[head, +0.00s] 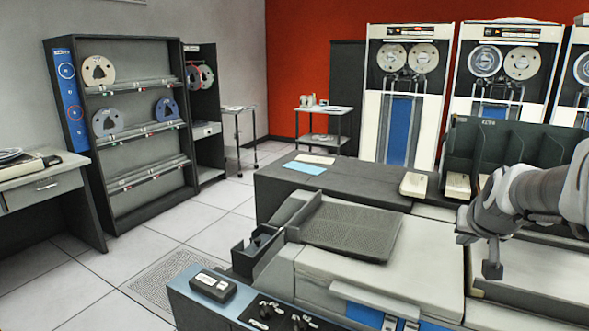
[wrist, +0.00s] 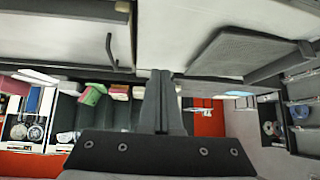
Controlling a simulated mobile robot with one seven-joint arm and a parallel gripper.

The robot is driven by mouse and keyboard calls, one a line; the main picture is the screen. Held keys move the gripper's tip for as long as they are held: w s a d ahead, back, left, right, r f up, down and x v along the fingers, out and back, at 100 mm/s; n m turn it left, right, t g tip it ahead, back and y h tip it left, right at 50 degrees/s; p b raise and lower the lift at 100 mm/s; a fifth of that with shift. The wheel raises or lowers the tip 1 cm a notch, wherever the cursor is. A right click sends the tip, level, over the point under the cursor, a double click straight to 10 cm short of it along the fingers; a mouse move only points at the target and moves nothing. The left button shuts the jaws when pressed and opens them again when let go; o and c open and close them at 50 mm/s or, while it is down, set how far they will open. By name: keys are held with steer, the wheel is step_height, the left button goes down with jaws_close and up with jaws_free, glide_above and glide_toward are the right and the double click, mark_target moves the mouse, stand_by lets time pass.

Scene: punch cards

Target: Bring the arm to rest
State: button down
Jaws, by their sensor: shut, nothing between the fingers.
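My gripper (head: 492,270) hangs at the end of my arm at the right of the head view, over the light-topped machine. In the wrist view its two fingers (wrist: 160,90) are together, with nothing held between them. It looks clear of the surfaces around it, though the exact gap below it cannot be told.
A card machine with a dark ribbed tray (head: 350,232) stands in front. A dark counter (head: 335,190) behind it carries a blue card (head: 304,168) and a cream block (head: 413,184). Dark upright dividers (head: 520,150) stand behind my gripper. Open floor (head: 180,240) lies left.

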steer(key=s+a+r+n+y+p, duration=0.1)
steer(key=s+a+r+p, duration=0.2)
steer(key=a, duration=0.4)
steer(key=s+a+r+n+y+p, duration=0.1)
steer(key=s+a+r+y, duration=0.1)
steer(key=s+a, duration=0.3)
steer(key=s+a+r+n+g+p, duration=0.1)
steer(key=s+a+n+g+p, duration=0.1)
steer(key=s+a, duration=0.8)
steer(key=shift+s+a+r+n+p, duration=0.15)
steer(key=shift+s+n+p, duration=0.5)
steer(key=shift+s, duration=0.4)
